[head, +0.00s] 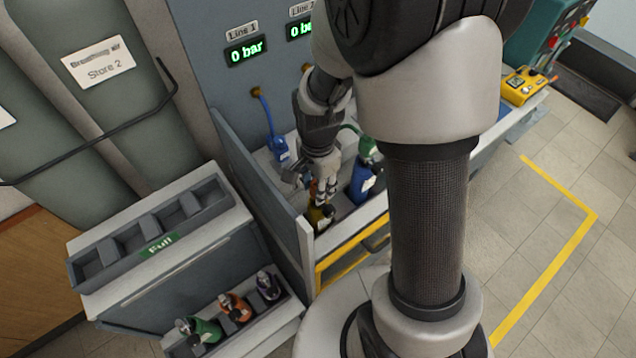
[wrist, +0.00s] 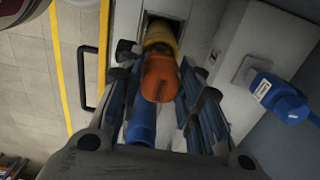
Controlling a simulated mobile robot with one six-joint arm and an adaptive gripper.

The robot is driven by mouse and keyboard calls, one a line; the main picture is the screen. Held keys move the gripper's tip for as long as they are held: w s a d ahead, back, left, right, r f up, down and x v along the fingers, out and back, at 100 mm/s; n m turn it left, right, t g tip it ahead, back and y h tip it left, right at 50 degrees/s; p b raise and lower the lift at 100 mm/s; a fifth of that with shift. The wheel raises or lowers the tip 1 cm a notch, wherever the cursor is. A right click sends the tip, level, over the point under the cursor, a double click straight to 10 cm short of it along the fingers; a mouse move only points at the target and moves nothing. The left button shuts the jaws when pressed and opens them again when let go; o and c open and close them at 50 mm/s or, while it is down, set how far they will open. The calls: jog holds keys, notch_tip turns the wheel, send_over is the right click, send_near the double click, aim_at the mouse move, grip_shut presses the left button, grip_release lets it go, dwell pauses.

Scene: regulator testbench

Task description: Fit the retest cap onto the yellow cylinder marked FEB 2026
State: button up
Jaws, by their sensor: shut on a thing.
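A yellow cylinder (head: 320,218) stands in a bay of the bench in the head view. Its yellow top also shows in the wrist view (wrist: 160,36). No date marking can be read on it. My gripper (head: 321,193) is right above this cylinder, pointing down. In the wrist view my gripper (wrist: 160,72) is shut on an orange cap (wrist: 160,80), with fingers on both sides. The cap lines up with the yellow cylinder and overlaps it in view. I cannot tell whether the two touch or how far the cap is on.
A blue cylinder (head: 363,181) stands close to the right in the bench. A blue hose connector (head: 279,150) hangs behind. A grey side panel (head: 262,190) rises at the left. A rack marked Full (head: 158,246) has empty slots; green, orange and purple cylinders stand below it.

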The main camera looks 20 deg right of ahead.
jog(key=shift+f, duration=0.15)
jog(key=o, duration=1.1)
notch_tip(320, 180, up, 12)
jog(key=shift+r, duration=0.1)
jog(key=s+r+n+t, duration=0.1)
jog(key=s+r+n, duration=0.2)
jog(key=s+n, duration=0.1)
jog(key=s+r+n+t, duration=0.2)
jog(key=s+r+n, duration=0.2)
jog(key=s+n, duration=0.1)
jog(key=s+r+n+t, duration=0.1)
jog(key=s+r+n, duration=0.3)
jog(key=s+n, duration=0.1)
jog(key=shift+s+t, duration=0.3)
jog(key=shift+s, duration=0.25)
